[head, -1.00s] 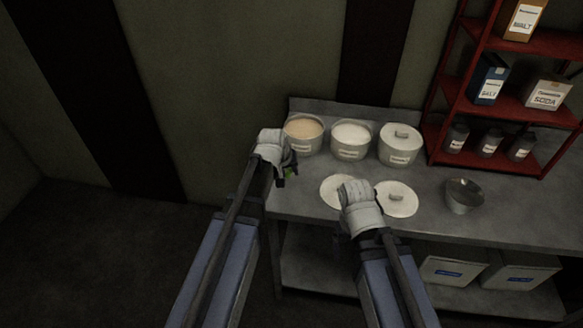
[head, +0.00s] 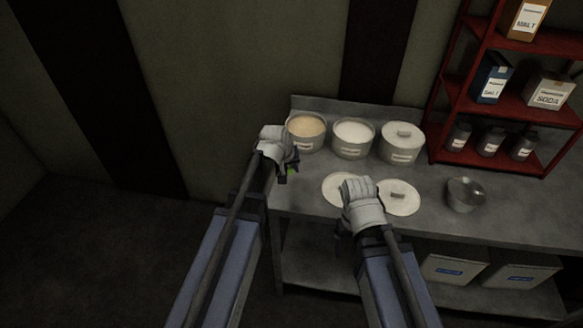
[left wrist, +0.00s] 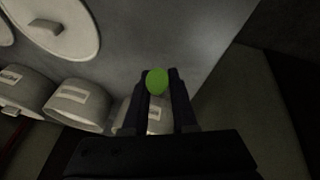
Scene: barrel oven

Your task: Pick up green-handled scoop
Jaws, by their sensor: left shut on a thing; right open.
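The scoop's green handle (left wrist: 157,81) shows end-on between the two fingers of my left gripper (left wrist: 163,90) in the left wrist view. The fingers are shut on it. In the head view a small bit of the green handle (head: 290,170) shows beside my left gripper (head: 286,172), at the table's left end in front of the leftmost pot. The rest of the scoop is hidden, and I cannot tell whether it touches the table. My right gripper (head: 345,238) is near the table's front edge, by the lids; its fingers are mostly hidden behind the hand.
On the metal table (head: 430,200) stand an open pot of tan grain (head: 306,145), an open pot of white powder (head: 352,150) and a lidded pot (head: 401,155). Two loose lids (head: 402,205) lie in front. A metal bowl (head: 465,205) and red shelf (head: 510,105) are right.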

